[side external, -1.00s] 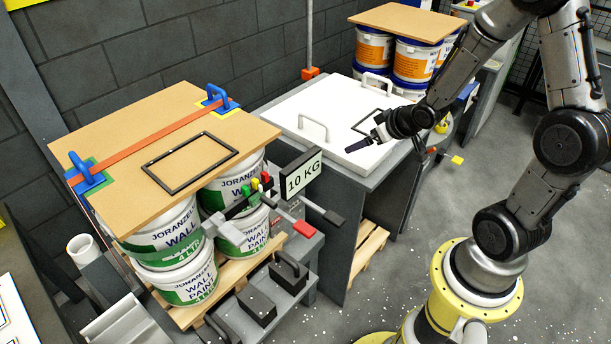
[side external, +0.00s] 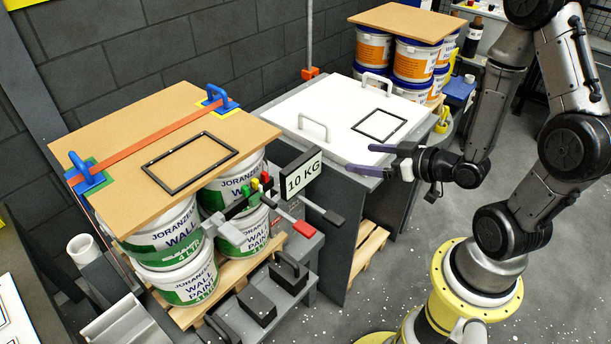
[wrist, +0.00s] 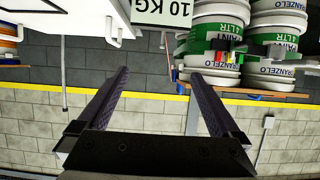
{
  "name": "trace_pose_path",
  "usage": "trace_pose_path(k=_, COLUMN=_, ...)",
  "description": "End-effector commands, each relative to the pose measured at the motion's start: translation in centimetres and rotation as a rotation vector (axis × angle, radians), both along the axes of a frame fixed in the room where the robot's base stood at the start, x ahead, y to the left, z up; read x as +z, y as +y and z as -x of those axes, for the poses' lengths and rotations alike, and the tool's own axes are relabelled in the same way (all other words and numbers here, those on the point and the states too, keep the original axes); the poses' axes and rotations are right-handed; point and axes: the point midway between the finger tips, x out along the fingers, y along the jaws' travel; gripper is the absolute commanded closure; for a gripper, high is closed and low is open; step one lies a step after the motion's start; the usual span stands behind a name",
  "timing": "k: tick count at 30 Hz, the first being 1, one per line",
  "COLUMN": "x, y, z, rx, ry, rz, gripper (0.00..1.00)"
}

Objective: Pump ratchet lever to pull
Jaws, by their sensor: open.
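An orange strap (side external: 150,143) runs across a brown board (side external: 120,130) on top of the white and green paint pails (side external: 180,258). A blue handle (side external: 88,172) on a green plate is at its near left end. Another blue handle (side external: 216,96) on a blue and yellow plate is at its far end. I cannot tell which part is the ratchet lever. My gripper (side external: 371,160) is open and empty, beside the right front of the white-topped bench and well right of the strap. In the wrist view, nothing is between its fingers (wrist: 159,73).
A 10 KG sign (side external: 303,176) and several coloured-ended levers (side external: 262,183) stand between the pails and the white-topped bench (side external: 345,105), which has upright handles. A black frame (side external: 190,163) lies on the board. Orange-labelled pails (side external: 415,60) stand behind.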

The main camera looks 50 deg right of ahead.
Motion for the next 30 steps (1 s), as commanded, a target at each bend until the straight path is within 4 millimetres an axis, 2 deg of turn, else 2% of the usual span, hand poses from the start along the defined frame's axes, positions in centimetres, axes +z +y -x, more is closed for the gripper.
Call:
trace_pose_path(k=7, x=-3.8, y=0.0, z=0.2, rx=-0.003, ry=0.009, rz=-0.004, gripper=0.0)
trace_pose_path(k=12, x=-7.4, y=0.0, z=0.1, rx=-0.003, ry=0.008, rz=-0.003, gripper=0.0)
trace_pose_path(k=19, x=-9.0, y=0.0, z=-0.3, rx=0.0, ry=0.003, rz=0.002, gripper=0.0)
trace_pose_path(k=23, x=-9.5, y=0.1, z=-1.4, rx=0.004, ry=0.003, rz=0.003, gripper=0.0)
trace_pose_path(k=30, x=-11.2, y=0.1, z=-5.5, rx=0.003, ry=0.002, rz=0.003, gripper=0.0)
